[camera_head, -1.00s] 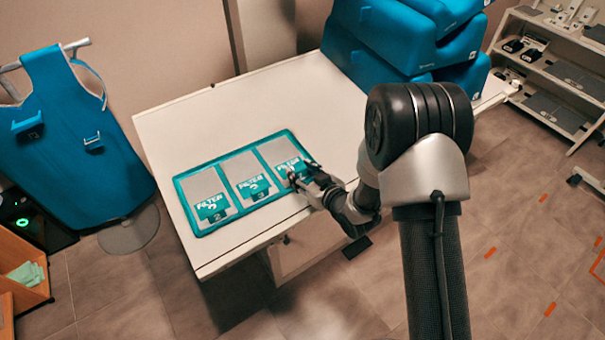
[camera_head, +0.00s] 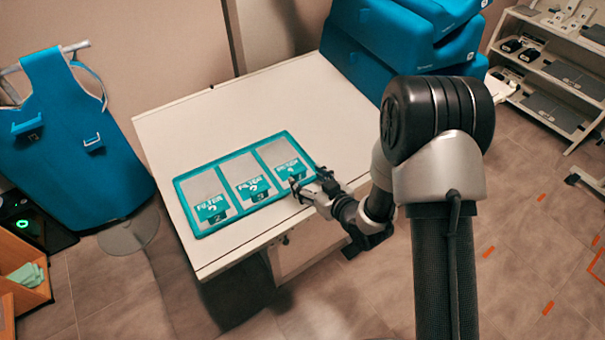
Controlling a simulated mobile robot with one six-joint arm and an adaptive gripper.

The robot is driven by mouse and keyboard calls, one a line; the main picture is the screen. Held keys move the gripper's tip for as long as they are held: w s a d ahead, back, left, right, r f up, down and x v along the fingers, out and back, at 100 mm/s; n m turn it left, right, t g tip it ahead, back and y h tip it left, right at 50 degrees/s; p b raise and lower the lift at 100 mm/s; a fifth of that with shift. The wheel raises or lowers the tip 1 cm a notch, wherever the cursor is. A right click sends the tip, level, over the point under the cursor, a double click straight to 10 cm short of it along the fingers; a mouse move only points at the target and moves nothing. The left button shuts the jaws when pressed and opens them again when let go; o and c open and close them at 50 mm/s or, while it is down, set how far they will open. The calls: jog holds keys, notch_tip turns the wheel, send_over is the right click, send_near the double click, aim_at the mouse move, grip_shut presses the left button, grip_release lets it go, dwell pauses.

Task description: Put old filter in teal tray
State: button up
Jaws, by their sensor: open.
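A teal tray (camera_head: 188,208) lies flat on the white table, with three compartments side by side. Each compartment holds a grey and teal filter: a left one (camera_head: 206,188), a middle one (camera_head: 240,175) and a right one (camera_head: 277,154). The left two labels read as numbers, too small to be sure of. My gripper (camera_head: 297,187) is open at the tray's right front corner, beside the lower part of the right filter. It holds nothing that I can see. My fingers partly hide that corner, and I cannot tell whether they touch the tray.
The white table (camera_head: 195,120) is clear behind the tray. A blue apron (camera_head: 65,130) hangs on the left. A wooden shelf with green cloths (camera_head: 27,275) is at lower left. A shelf rack (camera_head: 550,75) stands far right.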

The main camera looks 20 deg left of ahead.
jog(key=s+d+r+m+h+p, duration=0.1)
jog(key=s+d+r+m+h, duration=0.3)
jog(key=d+r, duration=0.7)
jog(key=s+d+r+m+h, duration=0.1)
jog(key=d+r+h, duration=0.4)
jog(key=d+r, duration=0.5)
jog(key=s+d+r+m+g, duration=0.2)
jog(key=s+d, duration=0.1)
jog(key=s, duration=0.8)
jog(key=s+d+r+m+g+h, duration=0.1)
jog(key=s+d+r+m+g, duration=0.1)
jog(key=s, duration=0.9)
jog(key=shift+d+r+m+g, duration=0.3)
jog(key=shift+d+r, duration=0.15)
jog(key=shift+r, duration=0.2)
jog(key=shift+s, duration=0.1)
